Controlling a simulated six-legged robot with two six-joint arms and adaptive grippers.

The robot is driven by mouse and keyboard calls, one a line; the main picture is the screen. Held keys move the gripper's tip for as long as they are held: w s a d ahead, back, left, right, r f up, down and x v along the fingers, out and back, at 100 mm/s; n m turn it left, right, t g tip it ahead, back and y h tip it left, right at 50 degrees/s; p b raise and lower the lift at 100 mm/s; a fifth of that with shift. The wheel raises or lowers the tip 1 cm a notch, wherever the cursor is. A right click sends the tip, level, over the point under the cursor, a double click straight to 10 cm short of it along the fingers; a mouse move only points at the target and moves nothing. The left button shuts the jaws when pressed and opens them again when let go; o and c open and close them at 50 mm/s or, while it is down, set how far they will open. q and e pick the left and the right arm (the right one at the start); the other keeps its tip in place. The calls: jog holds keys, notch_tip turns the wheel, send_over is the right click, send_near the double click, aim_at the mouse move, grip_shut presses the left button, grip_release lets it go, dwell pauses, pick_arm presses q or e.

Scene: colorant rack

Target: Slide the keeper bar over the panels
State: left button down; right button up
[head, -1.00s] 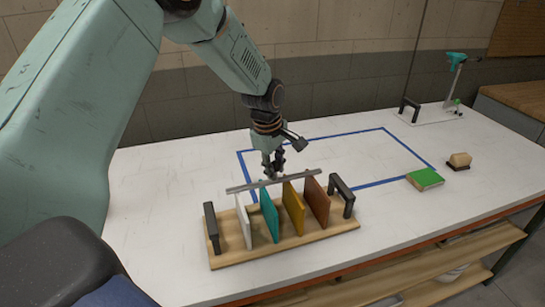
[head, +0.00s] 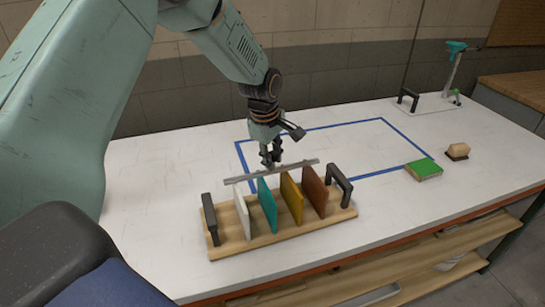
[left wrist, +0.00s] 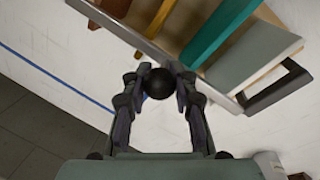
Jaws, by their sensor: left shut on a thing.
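My left gripper (head: 271,161) is shut on the black round knob (left wrist: 159,83) of a long grey keeper bar (head: 240,179). The bar also shows in the left wrist view (left wrist: 128,35), running diagonally past the panels. In the head view it lies along the far side of the rack, near the panels' top edges. I cannot tell whether it touches them. The wooden rack (head: 262,238) holds a white panel (head: 243,215), a teal panel (head: 267,205), a yellow panel (head: 291,198) and a brown panel (head: 315,191), all standing on edge. My right gripper is in neither view.
Black handles stand at the rack's left end (head: 210,220) and right end (head: 340,183). A blue tape outline (head: 408,144) lies behind. A green block (head: 424,169) and a small tan-topped item (head: 457,151) sit to the right. The white table (head: 170,200) has bare room around the rack.

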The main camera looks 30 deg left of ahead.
pick_arm(q)
jog(key=shift+w+r, duration=0.1)
jog(key=c, duration=1)
grip_release()
jog(key=r, duration=0.4)
jog(key=s+r, duration=0.1)
jog(key=r, duration=0.2)
jog(key=s+r, duration=0.1)
jog(key=r, duration=0.3)
jog(key=shift+s+r, duration=0.25)
jog(key=shift+r, duration=0.1)
